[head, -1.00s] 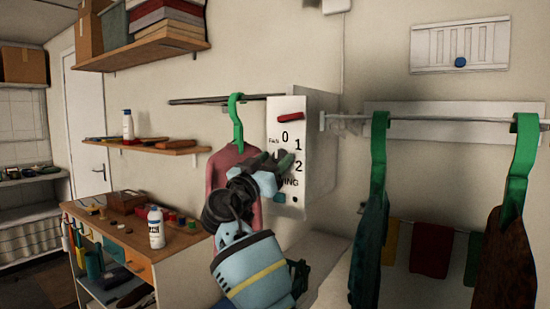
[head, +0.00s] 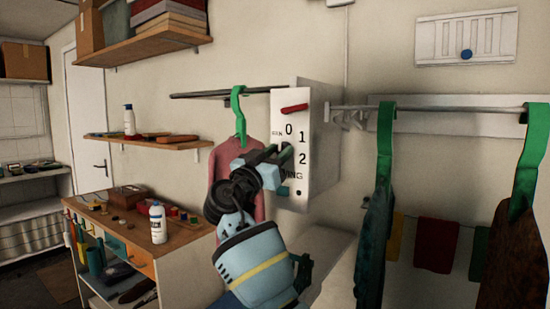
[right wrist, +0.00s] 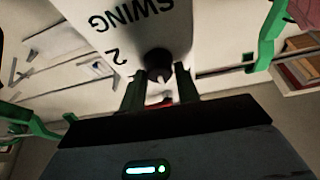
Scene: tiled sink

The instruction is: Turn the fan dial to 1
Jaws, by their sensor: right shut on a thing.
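The white fan control box (head: 316,130) is on the wall, its front panel marked 0, 1, 2 and SWING, with a red lever (head: 294,108) near the top. My right gripper (head: 284,156) is at the middle of this panel, left of the 2. In the right wrist view its two dark green fingers stand on either side of the dark round dial (right wrist: 158,62) and are shut on it. The fingers and arm cover most of the dial in the head view, so I cannot tell its setting. My left gripper is not in view.
A pink garment on a green hanger (head: 238,115) hangs close behind my right arm. More green hangers (head: 385,150) with dark clothes hang from a rail at right. A wooden workbench (head: 112,222) with a white bottle (head: 157,222) stands at left.

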